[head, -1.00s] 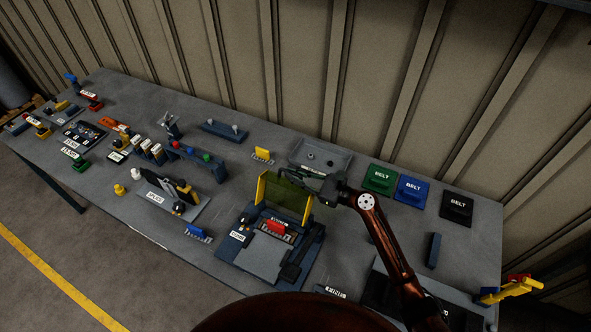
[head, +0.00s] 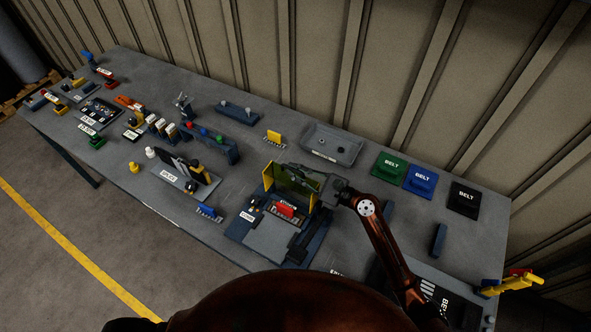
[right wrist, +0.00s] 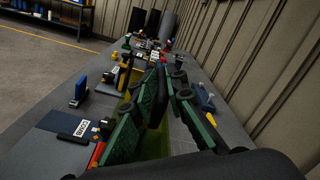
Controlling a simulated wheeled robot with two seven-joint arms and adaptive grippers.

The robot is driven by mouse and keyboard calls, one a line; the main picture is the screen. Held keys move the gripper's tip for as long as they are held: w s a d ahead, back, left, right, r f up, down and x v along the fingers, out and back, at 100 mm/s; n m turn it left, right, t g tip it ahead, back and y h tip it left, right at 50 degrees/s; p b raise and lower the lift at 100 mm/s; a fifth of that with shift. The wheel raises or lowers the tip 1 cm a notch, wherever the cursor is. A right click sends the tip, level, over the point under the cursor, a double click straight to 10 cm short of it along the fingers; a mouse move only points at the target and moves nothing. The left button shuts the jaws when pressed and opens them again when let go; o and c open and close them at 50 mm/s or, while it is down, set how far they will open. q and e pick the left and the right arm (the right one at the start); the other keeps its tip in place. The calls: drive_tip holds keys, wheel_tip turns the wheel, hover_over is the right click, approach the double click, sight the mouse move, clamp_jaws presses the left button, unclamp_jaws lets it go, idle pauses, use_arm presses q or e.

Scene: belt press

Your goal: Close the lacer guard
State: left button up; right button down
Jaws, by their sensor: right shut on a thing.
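The lacer guard (head: 290,184) is a see-through, yellow-green panel with yellow side plates. It stands raised at the back of the dark blue lacer (head: 256,222), above a red block (head: 285,210). My right gripper (head: 314,182) is at the guard's upper right edge and is shut on it. In the right wrist view, the green-padded fingers (right wrist: 158,108) reach forward and yellow-green guard parts (right wrist: 157,147) show between and below them. The exact contact is partly hidden by the fingers. My left gripper is not in view.
A grey tray (head: 331,144) lies behind the guard. A yellow comb-like piece (head: 273,137) and a blue one (head: 208,211) stand nearby. The corrugated wall borders the table's back.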

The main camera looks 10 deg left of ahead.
drive_tip(key=c, duration=2)
unclamp_jaws()
drive_tip(key=shift+c, duration=0.2)
drive_tip(key=v, duration=1.2)
drive_tip(key=shift+c, duration=0.7)
